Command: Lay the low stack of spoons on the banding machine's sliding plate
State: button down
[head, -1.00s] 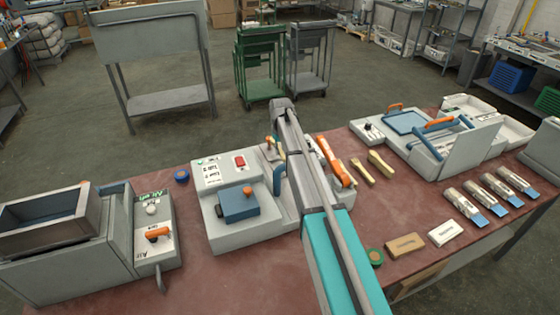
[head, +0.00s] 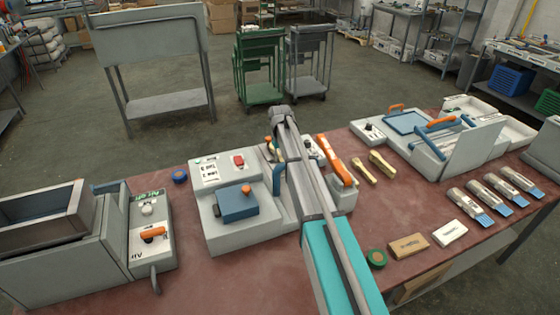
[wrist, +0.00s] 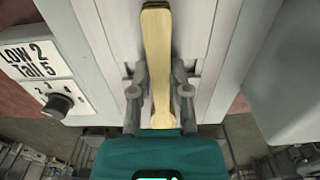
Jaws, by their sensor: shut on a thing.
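My gripper (wrist: 160,88) is shut on a low stack of pale wooden spoons (wrist: 157,45). The machine (head: 238,228) also shows in the head view, with a blue block, a red button and a "Low 2 Tall 5" label. In the wrist view, that label (wrist: 33,62) and a black dial (wrist: 58,104) are at left.
Two wooden spoon pieces (head: 364,170) (head: 382,164) lie on the red table (head: 300,262) to the right. An orange lever (head: 337,160) stands close right of my arm. A grey machine (head: 110,245) is at left, another (head: 445,150) at right. Several wrapped bundles (head: 465,203) lie at front right.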

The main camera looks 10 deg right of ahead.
aim_at(280, 156)
jog(key=shift+f, duration=0.15)
jog(key=c, duration=0.6)
grip_release()
notch_tip(280, 156, up, 12)
jog(key=p, duration=1.2)
jog(key=shift+d, duration=0.1)
dwell(0.7)
